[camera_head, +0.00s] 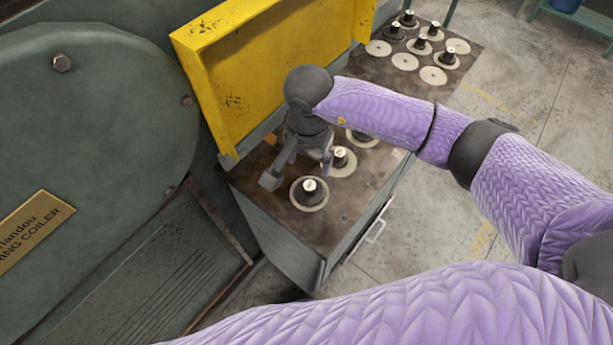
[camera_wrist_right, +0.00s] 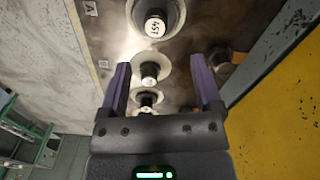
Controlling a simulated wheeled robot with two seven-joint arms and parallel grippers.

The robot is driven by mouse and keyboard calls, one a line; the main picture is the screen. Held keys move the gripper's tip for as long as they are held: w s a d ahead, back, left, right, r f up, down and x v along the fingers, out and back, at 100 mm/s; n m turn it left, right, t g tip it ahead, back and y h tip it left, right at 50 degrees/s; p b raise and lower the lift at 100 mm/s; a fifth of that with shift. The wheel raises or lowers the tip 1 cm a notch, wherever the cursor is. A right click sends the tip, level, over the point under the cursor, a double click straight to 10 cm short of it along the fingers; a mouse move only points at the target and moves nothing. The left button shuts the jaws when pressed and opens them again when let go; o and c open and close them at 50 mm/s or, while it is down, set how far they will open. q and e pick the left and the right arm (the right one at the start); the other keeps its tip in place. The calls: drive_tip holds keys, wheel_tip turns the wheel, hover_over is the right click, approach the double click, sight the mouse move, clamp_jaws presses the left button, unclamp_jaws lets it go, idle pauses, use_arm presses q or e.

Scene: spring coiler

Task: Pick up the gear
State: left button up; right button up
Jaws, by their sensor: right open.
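Several dark gears with pale round bases and labelled silver tops stand on the cabinet top. The nearest gear (camera_head: 309,190) is in front of my right gripper (camera_head: 298,176). A second gear (camera_head: 341,159) stands just to the right of the gripper, and a third (camera_head: 363,137) is partly hidden by my arm. The right gripper points down, open and empty. In the right wrist view, one gear (camera_wrist_right: 155,26) is beyond the fingertips and another gear (camera_wrist_right: 149,72) shows between the purple-looking fingers. My left gripper is not in view.
A yellow guard (camera_head: 260,65) rises close behind the gripper. The green spring coiler (camera_head: 90,110) fills the left. A farther surface (camera_head: 465,60) holds several gears and empty pale discs. The cabinet's front edge drops to open floor (camera_head: 425,220).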

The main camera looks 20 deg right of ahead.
sight(309, 185)
drive_tip(key=f, duration=0.5)
drive_tip(key=s+f+b, duration=0.1)
drive_tip(key=f, duration=0.1)
drive_tip(key=shift+f, duration=0.3)
drive_tip(key=shift+w, duration=0.1)
clamp_jaws()
